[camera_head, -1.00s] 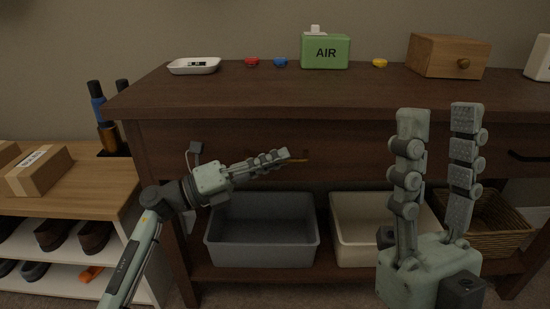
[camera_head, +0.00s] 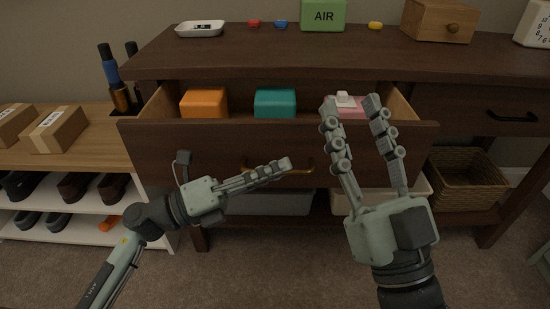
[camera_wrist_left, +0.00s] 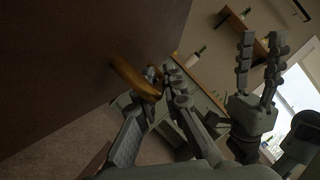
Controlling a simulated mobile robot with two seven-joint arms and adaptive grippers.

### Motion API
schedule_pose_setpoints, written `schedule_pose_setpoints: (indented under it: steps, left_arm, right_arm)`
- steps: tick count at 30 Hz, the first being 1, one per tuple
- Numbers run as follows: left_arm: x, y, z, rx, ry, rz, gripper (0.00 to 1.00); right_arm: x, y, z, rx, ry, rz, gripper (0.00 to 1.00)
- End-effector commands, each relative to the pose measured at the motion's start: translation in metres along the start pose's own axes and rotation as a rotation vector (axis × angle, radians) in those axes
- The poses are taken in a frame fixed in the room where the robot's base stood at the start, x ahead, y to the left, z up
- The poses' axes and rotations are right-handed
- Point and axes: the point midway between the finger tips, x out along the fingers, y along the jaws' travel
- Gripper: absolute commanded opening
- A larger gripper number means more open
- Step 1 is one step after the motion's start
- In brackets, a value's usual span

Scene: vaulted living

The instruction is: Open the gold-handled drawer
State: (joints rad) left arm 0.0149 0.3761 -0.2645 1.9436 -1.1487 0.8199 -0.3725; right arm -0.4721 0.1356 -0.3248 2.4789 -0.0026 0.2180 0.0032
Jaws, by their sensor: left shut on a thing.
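The gold-handled drawer (camera_head: 225,146) is pulled out of the dark wood console in the head view, its inside showing. Its gold handle (camera_head: 305,167) is on the front, partly hidden by my left gripper (camera_head: 288,165). That gripper is shut on the handle. In the left wrist view the gold handle (camera_wrist_left: 135,78) sits between the fingers of my left gripper (camera_wrist_left: 158,90). My right gripper (camera_head: 350,103) is open and empty, fingers up, in front of the drawer's right part. It also shows in the left wrist view (camera_wrist_left: 258,50).
Inside the drawer are an orange box (camera_head: 204,103), a teal box (camera_head: 275,103) and a pink box (camera_head: 348,110). A second drawer with a dark handle (camera_head: 512,117) is at the right. A wicker basket (camera_head: 467,180) is on the lower shelf. A shoe rack (camera_head: 75,170) stands at the left.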

Motion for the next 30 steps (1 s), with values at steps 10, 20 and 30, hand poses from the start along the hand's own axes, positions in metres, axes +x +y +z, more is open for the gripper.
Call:
schedule_pose_setpoints:
  steps: [10,20,30]
  left_arm:
    - [-0.001,-0.001,-0.002,0.001,-0.001,0.001,0.00]
    - [-0.001,-0.001,-0.002,0.001,-0.001,0.001,0.18]
    - [-0.015,0.000,-0.003,-0.001,0.000,0.003,0.18]
  right_arm:
    - [0.000,0.000,0.002,0.001,-0.014,0.000,0.40]
    - [0.000,0.000,0.002,0.001,-0.013,0.000,0.40]
    - [0.000,-0.001,0.002,0.001,-0.013,-0.001,0.40]
